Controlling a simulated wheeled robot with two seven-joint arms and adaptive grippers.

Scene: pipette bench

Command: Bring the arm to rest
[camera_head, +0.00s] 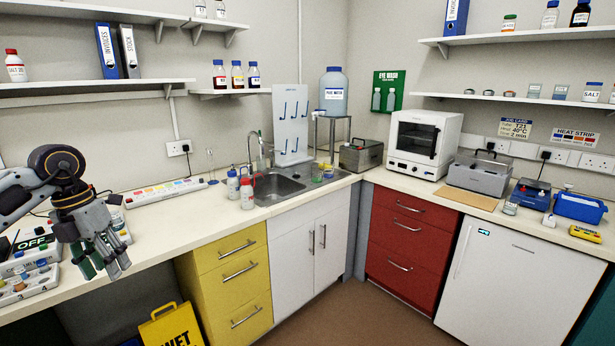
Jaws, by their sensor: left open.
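My left gripper (103,262) hangs at the far left of the head view, above the front edge of the bench. Its arm comes in from the left edge and its fingers point down. The fingers are apart, and I see nothing held between them. Parts of the bench things behind it are hidden by the gripper and arm. My right gripper is not in view.
A white strip with coloured labels (165,192), bottles (247,192) and a sink (277,187) lie farther right. A yellow wet-floor sign (171,327) stands below.

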